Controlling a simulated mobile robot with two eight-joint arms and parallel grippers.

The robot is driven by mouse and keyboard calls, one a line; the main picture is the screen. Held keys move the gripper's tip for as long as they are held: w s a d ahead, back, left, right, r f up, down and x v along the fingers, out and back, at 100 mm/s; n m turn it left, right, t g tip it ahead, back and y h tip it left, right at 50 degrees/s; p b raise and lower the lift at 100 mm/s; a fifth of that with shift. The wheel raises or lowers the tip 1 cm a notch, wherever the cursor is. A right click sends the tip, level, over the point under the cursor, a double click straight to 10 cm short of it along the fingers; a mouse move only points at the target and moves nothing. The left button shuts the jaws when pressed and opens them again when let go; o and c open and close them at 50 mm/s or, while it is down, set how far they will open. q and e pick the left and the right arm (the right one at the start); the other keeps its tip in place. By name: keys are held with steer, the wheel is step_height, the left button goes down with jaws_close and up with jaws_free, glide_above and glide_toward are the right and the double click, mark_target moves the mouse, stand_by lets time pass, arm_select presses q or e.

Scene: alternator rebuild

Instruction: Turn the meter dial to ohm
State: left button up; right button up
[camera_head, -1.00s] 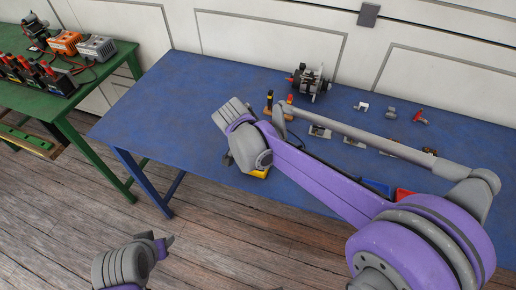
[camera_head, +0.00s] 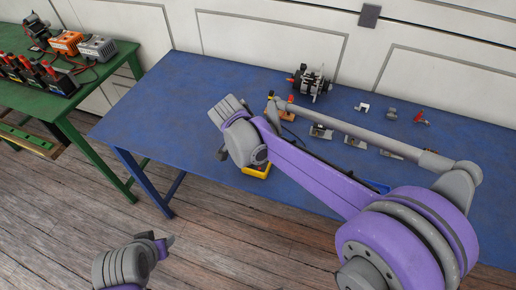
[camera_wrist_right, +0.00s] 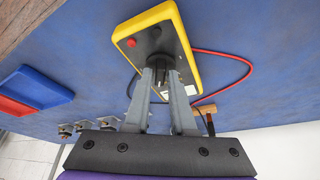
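The yellow meter (camera_head: 256,171) lies on the blue table, mostly hidden by my right arm in the head view. In the right wrist view the meter (camera_wrist_right: 172,22) shows its yellow rim, dark face and a red round spot. Its dark dial (camera_wrist_right: 162,61) is at the fingertips. My right gripper (camera_wrist_right: 166,72) has its two grey fingers a little apart, with the dial between or just behind their tips. I cannot tell whether they press on it. The dial's setting is hidden. My left gripper (camera_head: 170,241) is at the lower left, over the floor, away from the table.
Red and black leads (camera_wrist_right: 248,75) run beside the meter. Blue and red bins (camera_wrist_right: 38,85) and several small metal parts lie on the blue table (camera_head: 190,90). An alternator (camera_head: 310,82) stands at the back. A green table (camera_head: 108,68) with batteries and chargers is at the left.

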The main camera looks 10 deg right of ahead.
steer(key=shift+o, duration=1.3)
steer(key=v, duration=1.1)
steer(key=shift+p, duration=0.3)
steer(key=shift+f, duration=0.1)
steer(key=s+d+f+n+t+y, duration=0.1)
steer(key=s+d+f+n, duration=0.3)
steer(key=s, duration=0.5)
steer(key=s+d+f+n+t+y, duration=0.2)
steer(key=s+d+f+n+y, duration=0.1)
steer(key=s+d+f+n, duration=0.2)
steer(key=s+f+n, duration=0.2)
steer(key=s+n, duration=0.1)
steer(key=s, duration=0.1)
steer(key=shift+n+t, duration=0.3)
steer(key=shift+n, duration=0.1)
